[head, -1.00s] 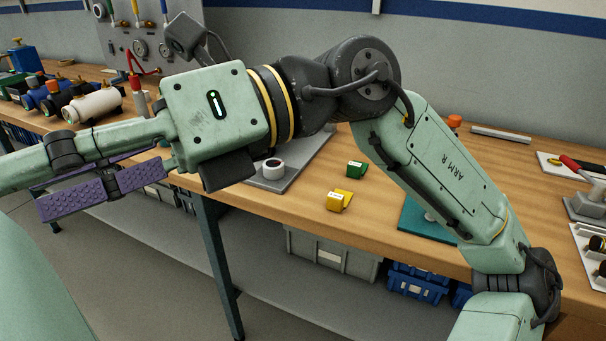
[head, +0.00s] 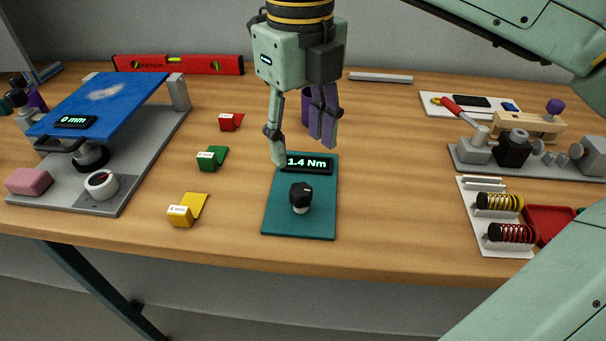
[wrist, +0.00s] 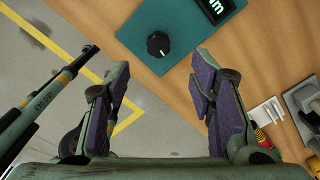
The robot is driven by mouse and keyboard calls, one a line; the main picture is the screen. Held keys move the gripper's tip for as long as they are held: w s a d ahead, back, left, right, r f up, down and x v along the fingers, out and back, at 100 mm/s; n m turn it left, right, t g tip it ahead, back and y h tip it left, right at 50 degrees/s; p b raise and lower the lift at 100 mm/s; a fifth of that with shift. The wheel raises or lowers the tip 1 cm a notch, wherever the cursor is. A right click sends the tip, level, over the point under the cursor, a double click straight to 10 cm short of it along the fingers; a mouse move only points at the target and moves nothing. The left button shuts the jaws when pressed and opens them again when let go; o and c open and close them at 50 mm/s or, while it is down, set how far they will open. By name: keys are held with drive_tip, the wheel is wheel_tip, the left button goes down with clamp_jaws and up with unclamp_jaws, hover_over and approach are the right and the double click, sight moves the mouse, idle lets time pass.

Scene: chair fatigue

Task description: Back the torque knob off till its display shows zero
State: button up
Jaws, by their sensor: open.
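The black torque knob (head: 300,196) stands on a teal plate (head: 318,225) near the table's front edge. Its display (head: 307,163) at the back of the plate reads 1.4 Nm. My gripper (head: 303,155) points down above the back of the plate, open and empty, its fingers apart from the knob. In the wrist view the knob (wrist: 158,44) shows beyond the gap between my open fingers (wrist: 158,85), with only part of the display (wrist: 217,8) in view at the top edge.
A blue-topped fixture (head: 105,100) reading 0 mm stands at left. Red, green and yellow blocks (head: 182,211) lie between it and the plate. At right are a spring rack (head: 492,240), a red tray (head: 548,222) and a clamp fixture (head: 515,150). The wood right of the plate is clear.

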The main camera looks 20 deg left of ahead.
sight(300, 189)
wheel_tip(300, 189, down, 9)
drive_tip(key=shift+s+f+p, duration=0.1)
drive_tip(key=shift+p, duration=0.35)
drive_tip(key=c, duration=1.2)
drive_tip(key=shift+o, duration=0.2)
drive_tip(key=n+b, duration=0.2)
drive_tip(key=n, duration=0.4)
drive_tip(key=shift+n, duration=0.3)
drive_tip(key=n+b, duration=0.1)
drive_tip(key=n, duration=0.3)
drive_tip(key=shift+n, duration=1.6)
